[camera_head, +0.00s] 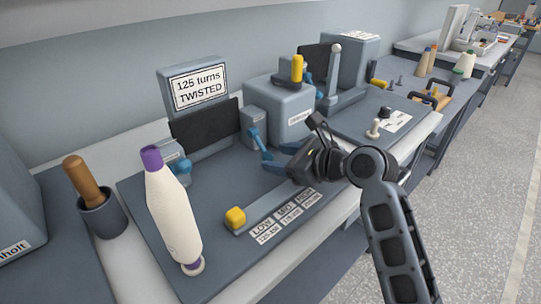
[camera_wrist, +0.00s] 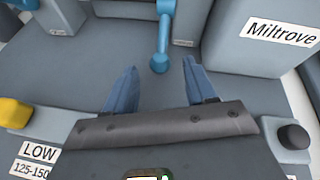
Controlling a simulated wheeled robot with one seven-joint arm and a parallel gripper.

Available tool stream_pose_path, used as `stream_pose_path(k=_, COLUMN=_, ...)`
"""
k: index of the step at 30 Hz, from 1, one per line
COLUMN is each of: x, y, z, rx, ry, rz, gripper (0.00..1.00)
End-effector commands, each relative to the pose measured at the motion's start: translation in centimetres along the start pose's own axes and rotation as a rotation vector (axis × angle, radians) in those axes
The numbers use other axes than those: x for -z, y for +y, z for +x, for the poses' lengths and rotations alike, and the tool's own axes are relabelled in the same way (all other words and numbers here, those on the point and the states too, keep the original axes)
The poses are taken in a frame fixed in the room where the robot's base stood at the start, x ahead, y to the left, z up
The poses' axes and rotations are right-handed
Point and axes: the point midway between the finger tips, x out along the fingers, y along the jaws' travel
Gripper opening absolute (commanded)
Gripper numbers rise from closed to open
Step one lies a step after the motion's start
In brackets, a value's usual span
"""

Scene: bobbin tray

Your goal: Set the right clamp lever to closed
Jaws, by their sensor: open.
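The right clamp lever (camera_head: 258,142) is a blue handle with a round end, on the grey clamp block (camera_head: 254,119) at the right of the twisting machine. It slants down and to the right from its pivot. In the wrist view the lever (camera_wrist: 165,38) points towards me, its round end lying between my fingertips in the picture. My gripper (camera_head: 275,159) is open with nothing held, close to the lever's end; contact is not visible. The left clamp lever (camera_head: 183,168), also blue, is partly hidden behind the white bobbin (camera_head: 173,212) with a purple top.
A sign (camera_head: 199,86) reads "125 turns TWISTED". A large grey housing (camera_wrist: 268,38) labelled "Miltrove" stands close on the right. A cup (camera_head: 101,214) with a wooden-handled tool stands left.

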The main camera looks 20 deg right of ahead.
Motion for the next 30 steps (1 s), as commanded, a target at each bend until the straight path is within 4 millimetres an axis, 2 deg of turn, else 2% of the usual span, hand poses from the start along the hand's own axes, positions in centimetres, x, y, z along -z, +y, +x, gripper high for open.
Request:
stream_pose_path(k=6, x=0.0, y=0.0, z=2.5, rx=0.0, ry=0.0, rz=-0.002, gripper=0.56)
stream_pose_path(k=17, x=0.0, y=0.0, z=3.1, rx=0.0, ry=0.0, rz=-0.002, gripper=0.56)
stream_pose_path(k=30, x=0.0, y=0.0, z=3.1, rx=0.0, ry=0.0, rz=-0.002, gripper=0.14)
